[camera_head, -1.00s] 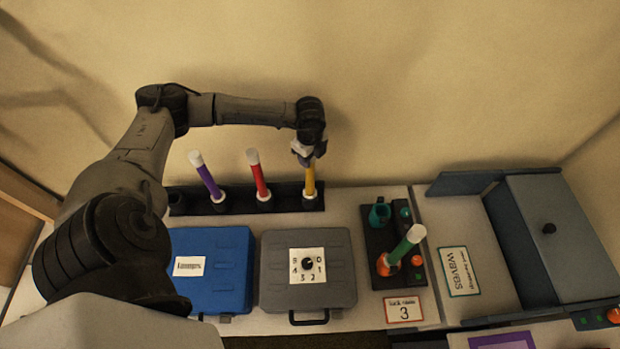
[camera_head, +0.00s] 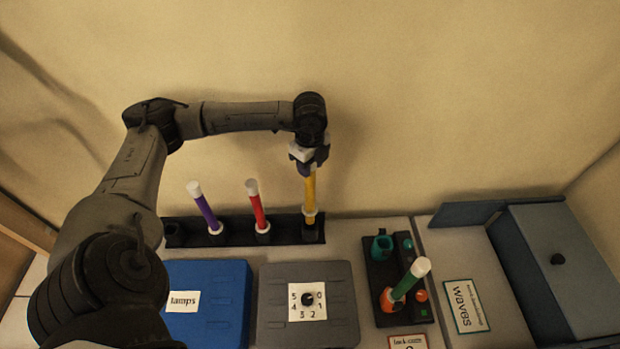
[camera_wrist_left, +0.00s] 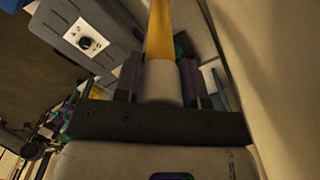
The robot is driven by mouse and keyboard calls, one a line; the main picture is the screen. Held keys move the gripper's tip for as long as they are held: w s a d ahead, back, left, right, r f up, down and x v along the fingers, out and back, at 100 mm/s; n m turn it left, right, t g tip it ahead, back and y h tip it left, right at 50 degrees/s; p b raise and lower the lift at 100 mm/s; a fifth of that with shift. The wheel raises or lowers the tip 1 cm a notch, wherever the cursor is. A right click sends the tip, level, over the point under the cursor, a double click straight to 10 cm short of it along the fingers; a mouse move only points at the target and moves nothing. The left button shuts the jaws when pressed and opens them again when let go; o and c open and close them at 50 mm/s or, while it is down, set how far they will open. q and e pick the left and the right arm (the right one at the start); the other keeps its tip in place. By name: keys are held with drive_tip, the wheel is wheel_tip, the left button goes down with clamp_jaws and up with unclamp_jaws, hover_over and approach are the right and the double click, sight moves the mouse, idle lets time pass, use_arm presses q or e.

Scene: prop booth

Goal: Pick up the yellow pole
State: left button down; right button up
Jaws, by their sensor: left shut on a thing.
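The yellow pole (camera_head: 310,190) stands upright at the right end of a dark rack (camera_head: 285,232). My left gripper (camera_head: 308,160) is above it, shut on its white top end. In the left wrist view the white end lies between the two fingers (camera_wrist_left: 161,80), and the yellow shaft (camera_wrist_left: 160,28) runs away from them. The pole's pale lower end is at or just above its slot; I cannot tell whether it is clear of it. A purple pole (camera_head: 207,210) and a red pole (camera_head: 257,208) stand in the same rack. My right gripper is not in view.
In front of the rack are a blue case (camera_head: 205,320) and a grey case (camera_head: 340,310) with a dial. To the right, a green pole (camera_head: 409,280) leans on a dark panel (camera_head: 378,262). A grey box (camera_head: 565,250) is at far right. The wall is close behind.

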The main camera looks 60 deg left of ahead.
use_arm(q)
drive_tip(key=shift+r, duration=0.95)
drive_tip(key=s+d+b, duration=0.1)
drive_tip(key=s+b, duration=0.5)
drive_tip(key=s, duration=1.2)
drive_tip(key=shift+b, duration=0.6)
